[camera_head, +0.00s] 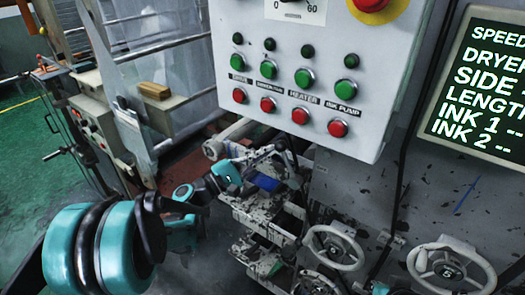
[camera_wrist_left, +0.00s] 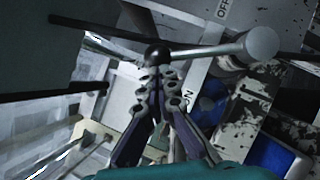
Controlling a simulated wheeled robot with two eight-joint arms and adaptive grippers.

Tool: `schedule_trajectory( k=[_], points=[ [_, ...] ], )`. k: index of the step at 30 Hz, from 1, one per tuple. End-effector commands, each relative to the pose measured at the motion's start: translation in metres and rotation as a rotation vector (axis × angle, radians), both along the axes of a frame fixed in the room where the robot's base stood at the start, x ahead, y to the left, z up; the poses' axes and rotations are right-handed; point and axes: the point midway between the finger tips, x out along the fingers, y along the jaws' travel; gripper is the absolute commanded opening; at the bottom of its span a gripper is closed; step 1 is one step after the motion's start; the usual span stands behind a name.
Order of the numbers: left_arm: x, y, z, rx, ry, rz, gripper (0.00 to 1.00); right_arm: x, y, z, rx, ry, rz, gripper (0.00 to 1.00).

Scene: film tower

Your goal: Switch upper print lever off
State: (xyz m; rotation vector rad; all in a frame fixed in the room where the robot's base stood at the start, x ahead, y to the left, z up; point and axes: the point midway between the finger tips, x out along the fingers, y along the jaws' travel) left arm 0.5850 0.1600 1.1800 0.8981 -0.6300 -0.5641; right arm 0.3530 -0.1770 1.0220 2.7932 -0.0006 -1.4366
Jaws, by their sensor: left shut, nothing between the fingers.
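The print lever shows in the left wrist view as a pale rod with a dark ball knob (camera_wrist_left: 157,55) and a round metal end (camera_wrist_left: 262,43). A pale label plate (camera_wrist_left: 196,78) behind it reads OFF at the top and ON lower down. My left gripper (camera_wrist_left: 167,75) is shut and empty, its fingertips right at the knob; I cannot tell whether they touch it. In the head view the left gripper (camera_head: 280,153) is below the control panel, in front of the machine, and the lever is hard to make out there. My right gripper is out of view.
The control panel (camera_head: 225,70) with green and red buttons hangs just above the left gripper. A screen (camera_head: 480,85) stands at the right. Handwheels (camera_head: 335,247) sit lower right. Worn metal blocks (camera_head: 265,225) lie beneath the gripper. Green floor is open at far left.

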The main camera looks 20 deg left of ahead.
Motion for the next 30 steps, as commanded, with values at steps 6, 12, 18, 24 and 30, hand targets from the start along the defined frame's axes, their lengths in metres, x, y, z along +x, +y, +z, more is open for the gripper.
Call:
schedule_trajectory(
  k=[6, 12, 18, 24, 30],
  points=[
    [-0.007, -0.02, 0.022, 0.182, -0.067, -0.004, 0.0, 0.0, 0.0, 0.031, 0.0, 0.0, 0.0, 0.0],
    [-0.015, -0.039, 0.032, 0.362, -0.131, -0.003, 0.0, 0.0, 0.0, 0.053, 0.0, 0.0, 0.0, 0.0],
    [-0.022, -0.059, 0.037, 0.528, -0.192, -0.004, 0.0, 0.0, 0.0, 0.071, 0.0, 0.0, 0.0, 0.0],
    [-0.028, -0.076, 0.037, 0.661, -0.241, -0.004, 0.0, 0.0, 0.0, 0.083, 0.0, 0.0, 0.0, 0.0],
    [-0.032, -0.087, 0.036, 0.751, -0.273, -0.003, 0.0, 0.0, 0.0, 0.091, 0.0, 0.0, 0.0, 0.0]
  ],
)
